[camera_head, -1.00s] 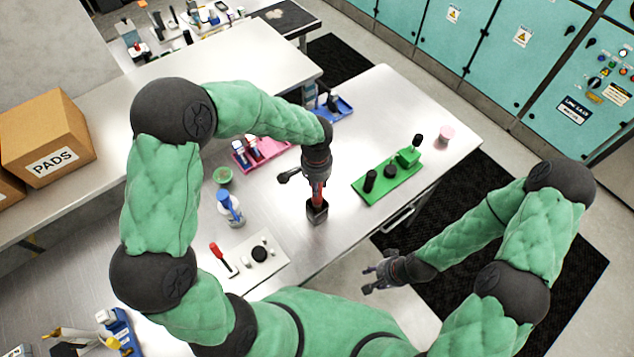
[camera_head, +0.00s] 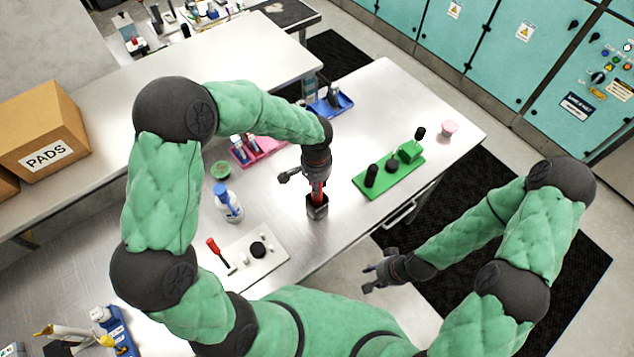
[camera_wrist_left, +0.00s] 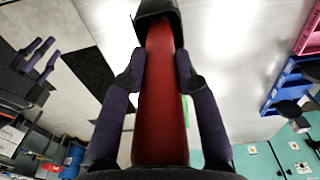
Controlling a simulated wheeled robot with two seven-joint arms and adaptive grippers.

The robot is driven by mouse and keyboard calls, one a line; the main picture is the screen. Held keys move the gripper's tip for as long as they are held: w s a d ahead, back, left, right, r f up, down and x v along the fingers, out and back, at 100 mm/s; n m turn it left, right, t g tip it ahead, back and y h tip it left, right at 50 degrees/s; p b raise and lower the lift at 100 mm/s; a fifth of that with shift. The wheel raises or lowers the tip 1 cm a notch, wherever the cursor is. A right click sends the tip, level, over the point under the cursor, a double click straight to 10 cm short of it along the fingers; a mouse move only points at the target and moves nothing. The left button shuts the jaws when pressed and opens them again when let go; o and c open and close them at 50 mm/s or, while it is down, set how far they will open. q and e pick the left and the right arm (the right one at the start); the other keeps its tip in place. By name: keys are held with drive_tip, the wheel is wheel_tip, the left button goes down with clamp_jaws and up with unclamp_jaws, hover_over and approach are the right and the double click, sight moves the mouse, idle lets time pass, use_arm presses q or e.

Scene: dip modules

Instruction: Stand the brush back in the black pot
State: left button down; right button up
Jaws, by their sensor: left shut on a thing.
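The brush's red handle (camera_head: 317,188) stands roughly upright in my left gripper (camera_head: 317,182). In the left wrist view, the two fingers of the left gripper (camera_wrist_left: 160,72) are on either side of the red handle (camera_wrist_left: 161,110). The black pot (camera_head: 317,210) is on the steel table directly below this gripper. In the left wrist view the handle's far end meets the black pot's mouth (camera_wrist_left: 158,10); whether it touches the bottom is hidden. My right gripper (camera_head: 376,273) is empty, fingers apart, off the table's front edge.
A green block (camera_head: 400,172) with black knobs lies right of the pot. A white plate (camera_head: 243,262) with a red-handled tool and a blue-and-white bottle (camera_head: 229,206) are to the left. Pink (camera_head: 262,152) and blue (camera_head: 332,106) trays lie behind. Bare steel surrounds the pot.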

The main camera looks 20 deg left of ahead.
use_arm(q)
drive_tip(key=c, duration=0.9)
unclamp_jaws()
drive_tip(key=shift+o, duration=0.2)
wheel_tip(320, 180, up, 12)
